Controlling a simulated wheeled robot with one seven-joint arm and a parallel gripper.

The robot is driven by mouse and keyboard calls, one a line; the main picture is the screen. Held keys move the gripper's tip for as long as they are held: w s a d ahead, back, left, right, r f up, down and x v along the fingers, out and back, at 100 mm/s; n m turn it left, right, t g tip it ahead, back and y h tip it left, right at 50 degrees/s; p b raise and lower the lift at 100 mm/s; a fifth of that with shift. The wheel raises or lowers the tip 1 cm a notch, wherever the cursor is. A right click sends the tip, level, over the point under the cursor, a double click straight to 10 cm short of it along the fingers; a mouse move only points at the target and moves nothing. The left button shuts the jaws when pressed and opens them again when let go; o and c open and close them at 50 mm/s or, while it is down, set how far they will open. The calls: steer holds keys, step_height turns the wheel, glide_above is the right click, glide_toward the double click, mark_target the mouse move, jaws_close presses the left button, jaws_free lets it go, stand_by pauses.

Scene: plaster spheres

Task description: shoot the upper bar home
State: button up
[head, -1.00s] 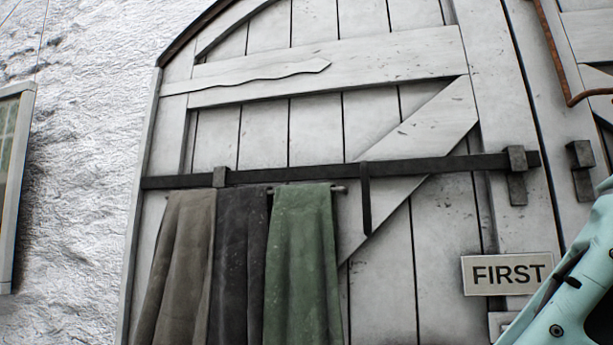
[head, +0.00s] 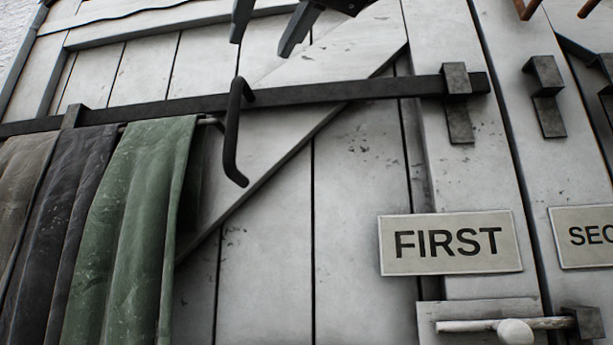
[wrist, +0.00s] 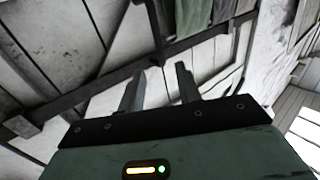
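The upper bar (head: 350,91) is a long dark flat bar across the pale plank door. Its right end pokes past a dark bracket (head: 457,100), with a gap before the dark keeper (head: 545,95) on the post. A dark bent handle (head: 231,135) hangs down from the bar, right of the green cloth. My gripper (head: 261,47) is open and empty, its fingers pointing down above the bar near the handle. In the wrist view my gripper (wrist: 159,70) shows both fingers apart, close to the bar (wrist: 90,88), with the handle (wrist: 153,25) beyond. Contact cannot be told.
Green (head: 135,230), dark (head: 65,215) and brownish (head: 20,185) cloths hang from a rail at the left, close to the handle. A FIRST sign (head: 450,243) and a lower bolt with a pale knob (head: 515,331) sit at lower right. A second sign (head: 585,236) is cut off.

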mark_target(235, 106)
steer(key=p+x, duration=0.2)
steer(key=x, duration=0.3)
steer(key=p+x, duration=0.2)
steer(key=x, duration=0.3)
steer(key=r+p+x, duration=0.1)
steer(key=p+x, duration=0.1)
steer(key=x, duration=0.4)
steer(key=shift+w+d+r, duration=0.15)
steer(key=shift+w, duration=0.05)
steer(key=shift+w+a, duration=0.25)
steer(key=shift+w, duration=0.2)
jaws_close()
